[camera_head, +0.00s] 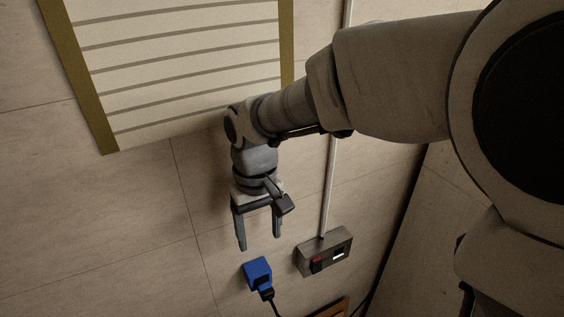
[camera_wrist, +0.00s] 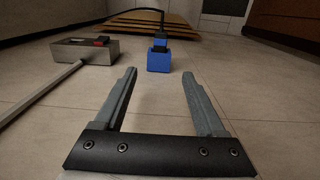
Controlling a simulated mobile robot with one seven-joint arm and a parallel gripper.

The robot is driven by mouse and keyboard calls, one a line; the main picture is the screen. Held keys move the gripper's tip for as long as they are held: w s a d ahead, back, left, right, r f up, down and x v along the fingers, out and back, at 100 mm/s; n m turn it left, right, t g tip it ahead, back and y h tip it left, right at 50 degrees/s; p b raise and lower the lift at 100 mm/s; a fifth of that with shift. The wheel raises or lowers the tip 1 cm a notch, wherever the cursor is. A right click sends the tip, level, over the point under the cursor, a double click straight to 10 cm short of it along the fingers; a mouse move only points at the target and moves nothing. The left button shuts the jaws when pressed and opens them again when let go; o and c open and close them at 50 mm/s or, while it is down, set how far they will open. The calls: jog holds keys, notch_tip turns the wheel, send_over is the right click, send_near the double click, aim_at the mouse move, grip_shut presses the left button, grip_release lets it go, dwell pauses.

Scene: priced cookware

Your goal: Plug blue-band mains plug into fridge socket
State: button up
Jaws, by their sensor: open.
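A blue block (camera_head: 257,272) sits on the pale tiled surface, with a dark plug (camera_head: 266,293) at its end trailing a black cord. In the wrist view the plug (camera_wrist: 159,43) shows blue and black beyond the blue block (camera_wrist: 158,62). I cannot tell how the two join. A grey metal socket box (camera_head: 312,262) with a red switch and a pale patch stands to their right; it shows at left in the wrist view (camera_wrist: 75,55). Its socket holes are not clear. My gripper (camera_head: 260,242) is open and empty, pointing at the block, which lies beyond the fingertips (camera_wrist: 160,73).
A pale conduit (camera_head: 332,185) runs to the socket box. A large slatted panel with brown side edges (camera_head: 185,65) is at upper left. Brown wooden slats (camera_wrist: 150,22) lie behind the plug, with the cord near them. Tiles left of the block are clear.

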aim_at(264, 283)
notch_tip(264, 283, down, 17)
jog(key=shift+f, duration=0.1)
dwell(0.4)
jog(key=shift+c, duration=0.3)
grip_shut()
jog(key=c, duration=0.5)
grip_release()
jog(key=shift+c, duration=0.2)
grip_shut()
jog(key=s+d, duration=0.3)
jog(key=s, duration=0.2)
jog(key=shift+b, duration=0.3)
jog(key=shift+d, duration=0.15)
